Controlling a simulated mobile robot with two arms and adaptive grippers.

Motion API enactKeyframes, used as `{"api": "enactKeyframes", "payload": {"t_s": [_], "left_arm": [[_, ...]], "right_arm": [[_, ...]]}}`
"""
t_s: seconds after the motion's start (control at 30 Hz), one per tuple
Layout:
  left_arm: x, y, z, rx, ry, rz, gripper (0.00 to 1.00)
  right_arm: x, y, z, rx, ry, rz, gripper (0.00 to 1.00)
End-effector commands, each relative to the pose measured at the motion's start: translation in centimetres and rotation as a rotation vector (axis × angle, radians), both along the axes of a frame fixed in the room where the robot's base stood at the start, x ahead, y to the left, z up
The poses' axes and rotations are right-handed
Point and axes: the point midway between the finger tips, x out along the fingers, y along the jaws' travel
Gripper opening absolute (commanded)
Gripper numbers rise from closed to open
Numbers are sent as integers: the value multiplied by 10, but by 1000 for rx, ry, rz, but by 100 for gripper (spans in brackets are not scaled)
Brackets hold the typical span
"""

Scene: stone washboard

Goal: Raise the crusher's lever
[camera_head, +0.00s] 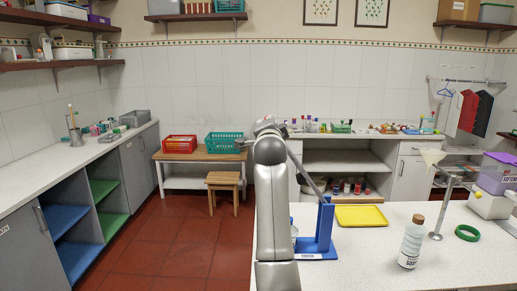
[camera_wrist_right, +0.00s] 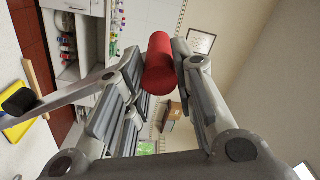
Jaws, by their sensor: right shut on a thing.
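The crusher (camera_head: 325,232) is a blue upright stand with a labelled base on the right-hand counter. Its grey lever (camera_head: 308,178) slopes up and left from the top of the stand to behind my right arm. In the wrist view, the lever's red cylindrical handle (camera_wrist_right: 158,65) is between the fingers of my right gripper (camera_wrist_right: 160,62), which is shut on it. In the head view, the handle and fingertips are hidden by my own arm. A pale object (camera_head: 293,231) beside the stand is partly hidden. My left gripper is not in view.
A yellow tray (camera_head: 361,215) lies behind the crusher. Open red floor lies to the left.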

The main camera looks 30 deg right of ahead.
Motion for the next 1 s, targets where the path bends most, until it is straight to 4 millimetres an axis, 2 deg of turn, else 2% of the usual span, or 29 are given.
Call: {"api": "enactKeyframes", "payload": {"t_s": [0.03, 0.2, 0.5, 0.7, 1.0], "left_arm": [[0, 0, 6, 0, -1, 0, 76], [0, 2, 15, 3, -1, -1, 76], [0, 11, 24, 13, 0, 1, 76], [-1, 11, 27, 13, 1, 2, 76], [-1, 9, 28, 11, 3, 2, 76]], "right_arm": [[-7, -11, 16, 33, -32, -5, 0], [-29, -47, 39, 154, -105, -8, 0], [-60, -98, 58, 306, -195, -6, 0], [-71, -115, 61, 359, -224, -5, 0], [-74, -121, 61, 380, -233, -3, 0]]}}
